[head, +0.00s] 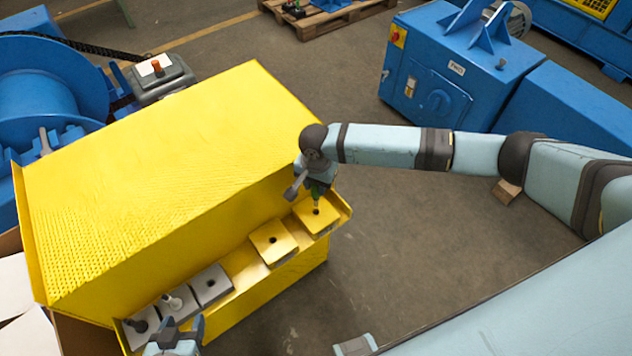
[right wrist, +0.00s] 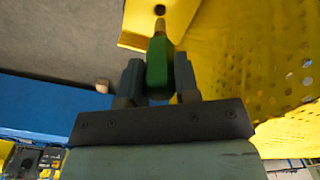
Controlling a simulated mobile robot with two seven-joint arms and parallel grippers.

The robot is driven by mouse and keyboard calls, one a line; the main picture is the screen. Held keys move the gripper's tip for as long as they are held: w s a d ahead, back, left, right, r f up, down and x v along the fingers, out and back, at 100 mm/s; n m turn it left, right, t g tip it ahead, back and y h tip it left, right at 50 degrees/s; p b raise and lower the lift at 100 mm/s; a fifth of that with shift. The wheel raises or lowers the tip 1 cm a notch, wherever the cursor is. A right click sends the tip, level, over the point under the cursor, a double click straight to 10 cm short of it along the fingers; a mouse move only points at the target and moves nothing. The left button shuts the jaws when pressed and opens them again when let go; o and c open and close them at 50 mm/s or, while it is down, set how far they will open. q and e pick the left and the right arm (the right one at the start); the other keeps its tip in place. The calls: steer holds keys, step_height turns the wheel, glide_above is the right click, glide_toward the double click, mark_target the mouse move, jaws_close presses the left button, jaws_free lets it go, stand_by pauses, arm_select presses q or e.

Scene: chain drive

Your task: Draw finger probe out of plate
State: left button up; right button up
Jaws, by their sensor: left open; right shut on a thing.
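The finger probe (right wrist: 158,68) has a green body and a thin tan tip. My right gripper (head: 317,186) is shut on its green body; the fingers show either side of it in the right wrist view (right wrist: 160,82). The tip points at a yellow plate (head: 306,219) at the right end of the ledge. In the right wrist view, the plate's dark hole shows just beyond the tip, so the tip looks out of the hole but close to it. My left gripper (head: 176,337) is open at the bottom edge of the head view, near the grey plates.
The yellow ledge (head: 239,263) also bears another yellow plate (head: 272,242), a bare grey plate (head: 210,285), and grey plates with a pale peg (head: 172,302) and a dark peg (head: 141,325). A tall yellow housing (head: 170,160) rises behind.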

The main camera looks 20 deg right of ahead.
steer(key=shift+r+p, duration=1.15)
steer(key=shift+a, duration=0.1)
